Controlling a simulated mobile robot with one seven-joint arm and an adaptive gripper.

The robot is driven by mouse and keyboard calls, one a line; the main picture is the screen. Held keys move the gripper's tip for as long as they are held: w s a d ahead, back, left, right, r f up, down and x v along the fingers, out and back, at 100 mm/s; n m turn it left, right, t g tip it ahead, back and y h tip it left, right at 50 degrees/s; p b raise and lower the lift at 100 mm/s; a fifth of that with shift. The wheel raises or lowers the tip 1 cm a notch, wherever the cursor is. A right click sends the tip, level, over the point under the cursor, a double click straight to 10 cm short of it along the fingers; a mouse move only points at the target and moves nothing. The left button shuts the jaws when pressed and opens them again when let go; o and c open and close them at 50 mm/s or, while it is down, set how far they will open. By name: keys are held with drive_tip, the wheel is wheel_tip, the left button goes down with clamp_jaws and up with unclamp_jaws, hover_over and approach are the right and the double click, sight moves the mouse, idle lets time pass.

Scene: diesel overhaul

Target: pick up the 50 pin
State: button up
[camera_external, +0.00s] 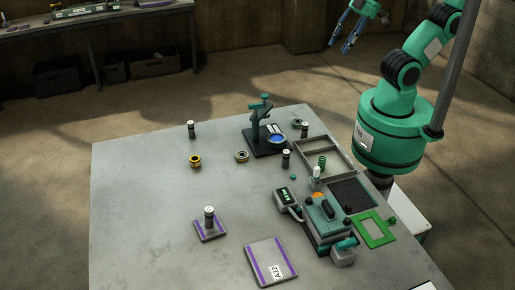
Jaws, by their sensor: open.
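Several dark upright pins with pale tops stand on the grey table; any numbers on them are too small to read, so I cannot tell which is the 50 pin. One pin (191,130) stands at the back left. A second pin (286,160) is near the middle right, and a third pin (304,131) is behind it. Another pin (209,219) stands on a small purple-striped plate (205,235) at the front left. My gripper (340,44) is open and empty, raised beyond the table's back edge, well away from the pins.
A dark press-like stand (265,128) is at the back. Brass ring (195,161) and another ring (242,156) lie left of it. A grey tray (343,164), teal device (328,218), green frame (375,232) and A22 plate (270,262) crowd the right and front. The table's left is mostly clear.

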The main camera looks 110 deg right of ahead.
drive_tip(key=shift+r, duration=0.1)
drive_tip(key=w+d+r+g+p, duration=0.1)
drive_tip(key=w+r+p, duration=0.15)
drive_tip(key=w, duration=0.55)
drive_tip(key=w+d+r+p, duration=0.1)
drive_tip(key=w+d+r, duration=0.15)
drive_tip(key=w, duration=0.55)
drive_tip(key=n+g+p, duration=0.2)
drive_tip(key=g+p, duration=0.3)
drive_tip(key=p, duration=0.4)
hover_over(184, 120)
wheel_tip(184, 120, down, 29)
drive_tip(key=shift+a+f, duration=0.1)
drive_tip(key=shift+a, duration=0.05)
drive_tip(key=shift+f, duration=4.3)
